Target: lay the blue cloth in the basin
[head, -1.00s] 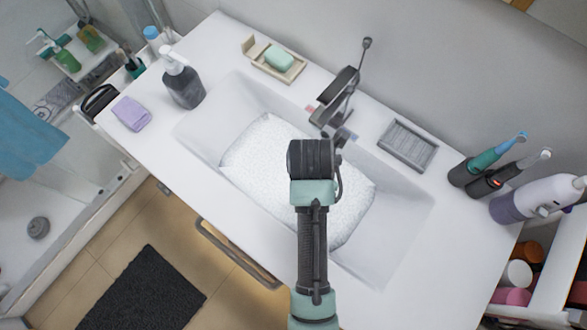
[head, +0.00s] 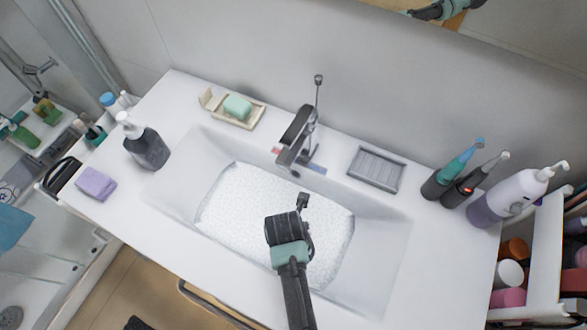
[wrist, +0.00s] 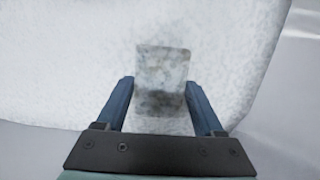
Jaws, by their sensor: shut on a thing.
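The white basin (head: 385,262) is sunk in the counter, with a pale speckled, foam-like mass (head: 235,205) filling its middle. My gripper (wrist: 160,84) is over this mass, shut on a small mottled grey, square-looking piece (wrist: 163,68) between its blue fingers. Its colour is washed out, and I cannot tell whether it is the blue cloth. A teal-blue towel (head: 12,226) hangs at the far left edge. A folded lavender cloth (head: 96,184) lies on the counter's left end.
The faucet (head: 297,140) stands behind the basin. A dark soap pump (head: 146,147) and soap dish (head: 232,108) are at the left. A grey ridged tray (head: 376,169), toothbrushes (head: 462,176) and a white-lilac pump bottle (head: 510,199) are at the right. The counter's front strip is clear.

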